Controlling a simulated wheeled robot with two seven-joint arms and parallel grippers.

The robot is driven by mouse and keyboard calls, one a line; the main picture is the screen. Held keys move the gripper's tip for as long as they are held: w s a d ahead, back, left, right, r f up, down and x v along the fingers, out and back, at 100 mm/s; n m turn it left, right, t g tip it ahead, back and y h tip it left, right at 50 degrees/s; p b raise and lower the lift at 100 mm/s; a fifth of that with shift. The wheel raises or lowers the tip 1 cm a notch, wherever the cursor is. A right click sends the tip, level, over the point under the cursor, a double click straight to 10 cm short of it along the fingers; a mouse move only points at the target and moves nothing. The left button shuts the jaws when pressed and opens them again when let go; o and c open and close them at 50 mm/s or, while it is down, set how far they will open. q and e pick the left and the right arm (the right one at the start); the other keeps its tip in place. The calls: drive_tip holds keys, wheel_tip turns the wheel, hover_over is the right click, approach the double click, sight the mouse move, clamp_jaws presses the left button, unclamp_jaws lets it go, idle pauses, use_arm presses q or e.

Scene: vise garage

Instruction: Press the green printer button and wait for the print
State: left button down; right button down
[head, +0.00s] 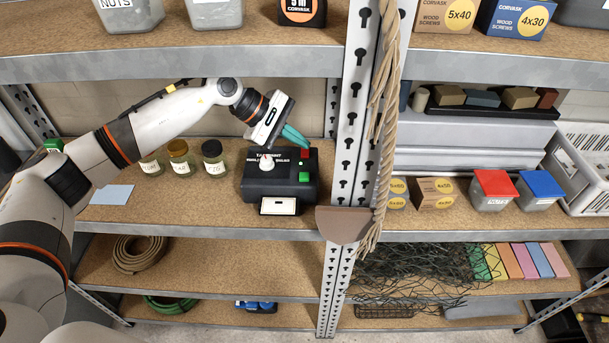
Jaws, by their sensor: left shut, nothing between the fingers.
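The black label printer (262,186) stands on the middle shelf, left of the perforated upright. Its green button (304,177) is on the right side, below a red button (304,154). A white knob shows on its top left. A white label or plate with a dark border (279,206) is at its front. My left gripper (298,139) is shut and empty, with teal fingers pointing down and right over the back of the printer, near the red button. The green button is uncovered. I cannot tell whether the fingertips touch the printer. My right gripper is not in view.
Three jars (180,157) stand left of the printer, and a pale blue sheet (112,195) lies further left. A rope (383,110) hangs along the upright (352,100) on the right. The upper shelf edge (180,68) runs above my arm. Boxes and tubs stand right of the upright.

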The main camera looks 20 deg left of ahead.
sight(309, 176)
use_arm(q)
wheel_tip(309, 176, down, 7)
drive_tip(key=b, duration=0.2)
drive_tip(key=shift+r+b, duration=0.2)
drive_tip(key=shift+b, duration=0.2)
drive_tip(key=shift+f+b, duration=0.45)
drive_tip(key=shift+r, duration=0.1)
idle(0.4)
idle(0.8)
drive_tip(key=shift+f+b, duration=0.45)
drive_tip(key=shift+b, duration=0.2)
drive_tip(key=shift+f+b, duration=0.45)
drive_tip(key=shift+b, duration=0.2)
idle(0.4)
drive_tip(key=shift+r, duration=0.15)
idle(0.3)
drive_tip(key=shift+r, duration=0.75)
